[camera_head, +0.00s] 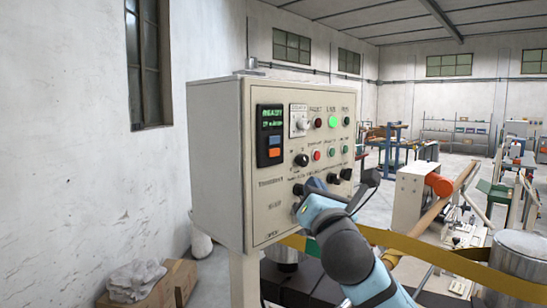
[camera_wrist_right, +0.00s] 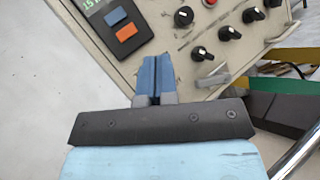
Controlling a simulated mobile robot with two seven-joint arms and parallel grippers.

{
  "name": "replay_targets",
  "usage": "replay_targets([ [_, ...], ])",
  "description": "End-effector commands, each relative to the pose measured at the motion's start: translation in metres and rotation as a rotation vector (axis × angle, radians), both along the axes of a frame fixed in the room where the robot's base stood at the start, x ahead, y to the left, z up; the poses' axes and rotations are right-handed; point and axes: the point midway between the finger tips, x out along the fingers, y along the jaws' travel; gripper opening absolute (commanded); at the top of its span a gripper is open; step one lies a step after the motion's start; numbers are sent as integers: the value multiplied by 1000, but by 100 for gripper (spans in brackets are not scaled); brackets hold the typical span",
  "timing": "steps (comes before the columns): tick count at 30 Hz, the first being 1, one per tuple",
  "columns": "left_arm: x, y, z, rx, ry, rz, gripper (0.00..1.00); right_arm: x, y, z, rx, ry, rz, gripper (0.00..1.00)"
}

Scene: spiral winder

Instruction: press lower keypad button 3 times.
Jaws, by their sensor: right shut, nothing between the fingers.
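The black keypad (camera_head: 269,134) is on the left of the control box's front panel, with a green-lettered display at its top. Its lower button (camera_head: 274,153) is orange and sits just under a blue button (camera_head: 274,140). In the right wrist view the orange lower button (camera_wrist_right: 126,33) is up and left of my fingertips, apart from them. My right gripper (camera_head: 312,184) is shut and empty, in front of the panel below and right of the keypad. Its blue fingers (camera_wrist_right: 155,62) are together, pointing at the panel. My left gripper is not in view.
Several black knobs, such as one (camera_head: 302,160) near the keypad, stick out of the panel around my right gripper. A green lamp (camera_head: 333,121) is lit at the upper right. A yellow band (camera_head: 430,250) runs below and right of the control box (camera_head: 217,150).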

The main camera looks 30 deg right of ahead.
Motion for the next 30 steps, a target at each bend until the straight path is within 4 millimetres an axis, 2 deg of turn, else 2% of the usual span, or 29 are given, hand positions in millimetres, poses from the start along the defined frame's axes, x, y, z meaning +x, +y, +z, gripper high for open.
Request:
replay_targets([
  [1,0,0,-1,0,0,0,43,-4,-3,17,-58,-24,-32,0],
  [3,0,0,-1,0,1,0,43,-9,-5,34,-123,-43,-72,0],
  [8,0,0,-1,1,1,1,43,-16,-8,55,-204,-65,-126,0],
  [22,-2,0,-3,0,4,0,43,-14,-8,56,-215,-67,-133,0],
  [30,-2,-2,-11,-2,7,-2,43,16,1,56,-214,-67,-132,0],
])
